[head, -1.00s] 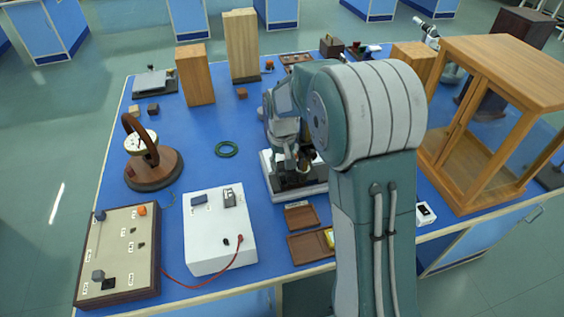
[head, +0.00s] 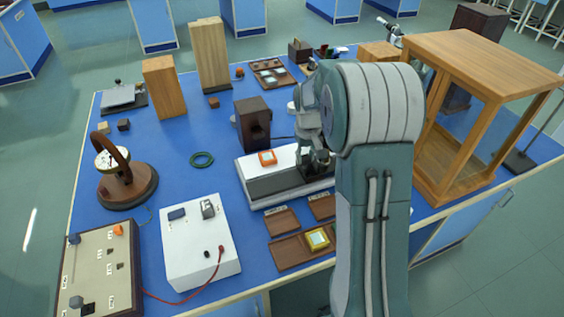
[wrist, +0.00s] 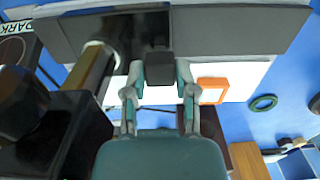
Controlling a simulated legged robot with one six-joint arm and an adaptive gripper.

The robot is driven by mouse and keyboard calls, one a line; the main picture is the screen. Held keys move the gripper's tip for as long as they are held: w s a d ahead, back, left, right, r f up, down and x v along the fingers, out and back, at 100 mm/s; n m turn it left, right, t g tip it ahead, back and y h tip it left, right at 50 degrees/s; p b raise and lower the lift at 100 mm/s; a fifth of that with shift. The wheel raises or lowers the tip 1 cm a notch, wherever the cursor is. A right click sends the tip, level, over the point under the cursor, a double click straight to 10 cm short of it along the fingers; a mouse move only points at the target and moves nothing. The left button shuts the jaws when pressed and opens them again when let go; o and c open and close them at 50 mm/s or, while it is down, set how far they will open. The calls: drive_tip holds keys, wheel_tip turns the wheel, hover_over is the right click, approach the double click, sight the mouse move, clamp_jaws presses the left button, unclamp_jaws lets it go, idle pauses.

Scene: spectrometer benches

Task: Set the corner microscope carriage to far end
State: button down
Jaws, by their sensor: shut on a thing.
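The microscope bed (head: 275,187) is a long white and dark-grey base at the middle of the blue bench. In the wrist view its dark-grey side (wrist: 250,30) runs across the top. The dark microscope carriage, with a brass tube (wrist: 98,70) and black body (wrist: 60,130), stands at the picture's left there. My gripper (wrist: 160,75) is shut on a black block that appears to be the carriage's grip. In the head view my gripper (head: 318,160) is at the bed's right part; my arm hides most of the carriage. An orange-framed piece (head: 267,157) lies on the bed's white top.
A dark wooden box (head: 252,124) stands behind the bed. Wooden trays (head: 283,222) lie in front, one holding a yellow-framed piece (head: 317,238). A white box (head: 200,245) is at front left. A glass-sided wooden case (head: 470,120) is at right. A "PARK" label (wrist: 14,26) shows.

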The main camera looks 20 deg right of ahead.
drive_tip(key=shift+d, duration=1.75)
drive_tip(key=c, duration=0.7)
unclamp_jaws()
drive_tip(key=shift+d, duration=0.2)
wheel_tip(320, 180, up, 11)
drive_tip(key=shift+w+r, duration=0.1)
drive_tip(key=shift+r, duration=0.3)
